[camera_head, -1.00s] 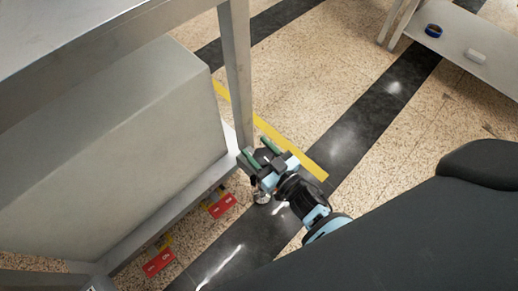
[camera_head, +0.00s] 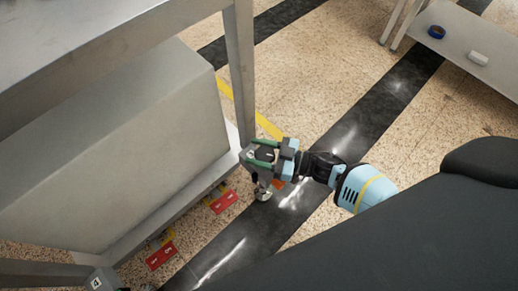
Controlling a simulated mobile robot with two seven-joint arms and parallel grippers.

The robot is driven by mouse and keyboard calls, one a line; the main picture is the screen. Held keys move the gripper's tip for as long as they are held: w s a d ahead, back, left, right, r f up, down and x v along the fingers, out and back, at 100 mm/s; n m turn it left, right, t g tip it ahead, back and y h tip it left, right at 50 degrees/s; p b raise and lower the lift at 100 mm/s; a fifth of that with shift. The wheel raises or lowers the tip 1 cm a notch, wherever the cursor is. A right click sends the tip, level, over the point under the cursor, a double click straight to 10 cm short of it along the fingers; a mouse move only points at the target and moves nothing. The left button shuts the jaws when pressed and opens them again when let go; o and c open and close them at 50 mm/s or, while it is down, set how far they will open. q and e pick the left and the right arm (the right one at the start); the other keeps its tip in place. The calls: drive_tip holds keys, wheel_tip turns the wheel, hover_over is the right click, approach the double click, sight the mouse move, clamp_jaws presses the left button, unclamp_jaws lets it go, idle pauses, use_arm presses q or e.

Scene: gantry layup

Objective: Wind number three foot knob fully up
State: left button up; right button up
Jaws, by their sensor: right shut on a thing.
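My right gripper (camera_head: 252,151) is at the foot of the grey table leg (camera_head: 241,70), near the middle of the head view. Its two green fingers are shut on a dark foot knob (camera_head: 264,153), one on either side. The fingers hide much of the knob, and I cannot read a number on it. A shiny metal foot (camera_head: 263,193) shows below the gripper, on the dark floor stripe. My left gripper is not in view.
A large grey box (camera_head: 120,150) stands on the table's lower shelf, left of the leg. Red tags (camera_head: 224,202) and (camera_head: 161,256) another red tag lie along the shelf edge. A low shelf (camera_head: 490,75) at top right holds blue tape (camera_head: 436,32) and a white item (camera_head: 478,58).

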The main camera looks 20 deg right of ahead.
drive_tip(key=shift+s+a+n+g+y+b, duration=0.1)
drive_tip(key=shift+s+n+g+y+b, duration=0.1)
drive_tip(key=shift+n+g+y+b, duration=1.25)
drive_tip(key=shift+n+g+p, duration=0.35)
drive_tip(key=shift+g+p, duration=0.1)
drive_tip(key=shift+g, duration=0.5)
drive_tip(key=o, duration=1)
drive_tip(key=shift+p+v, duration=0.45)
drive_tip(key=shift+v, duration=3.45)
drive_tip(key=shift+r, duration=0.1)
